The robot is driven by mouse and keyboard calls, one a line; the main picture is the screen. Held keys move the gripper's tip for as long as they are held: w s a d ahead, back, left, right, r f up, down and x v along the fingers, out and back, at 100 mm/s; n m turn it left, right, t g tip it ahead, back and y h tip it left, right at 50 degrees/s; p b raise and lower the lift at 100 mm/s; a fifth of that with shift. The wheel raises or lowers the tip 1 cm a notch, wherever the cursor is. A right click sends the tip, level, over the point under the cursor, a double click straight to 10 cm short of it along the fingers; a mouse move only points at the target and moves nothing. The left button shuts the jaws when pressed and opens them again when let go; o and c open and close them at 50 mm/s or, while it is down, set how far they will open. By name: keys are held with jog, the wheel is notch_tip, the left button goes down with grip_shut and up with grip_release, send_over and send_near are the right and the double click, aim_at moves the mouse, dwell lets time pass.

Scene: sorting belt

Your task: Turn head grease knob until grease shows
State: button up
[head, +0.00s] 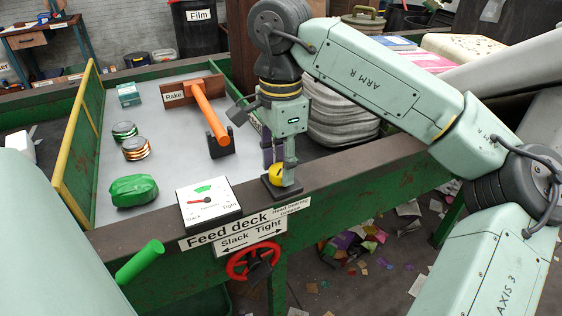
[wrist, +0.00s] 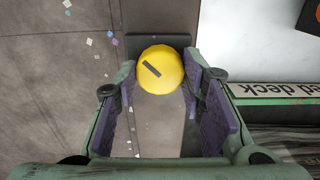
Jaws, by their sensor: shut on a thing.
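The head grease knob is a round yellow knob (head: 276,175) on a dark base on the green rail, at the right of the gauge. In the wrist view the yellow knob (wrist: 160,69) has a short dark mark on its top, slanting down to the right. My gripper (head: 279,165) points straight down over the knob. In the wrist view my gripper (wrist: 162,75) has its purple pads on both sides of the knob and is shut on it. No grease can be made out around the knob.
A tension gauge (head: 208,202) with its red needle toward Slack stands beside the knob. A red handwheel (head: 253,262) sits below the Feed deck sign (head: 235,234). A green lever (head: 139,262) sticks up at the left. Cans, a green bundle and a rake lie on the deck.

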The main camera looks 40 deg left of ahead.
jog(key=shift+m, duration=0.4)
jog(key=shift+m+b, duration=0.4)
jog(key=shift+m, duration=0.5)
jog(key=shift+m+b, duration=0.4)
jog(key=shift+m, duration=1.6)
jog(key=o, duration=1.1)
jog(key=shift+o, duration=0.2)
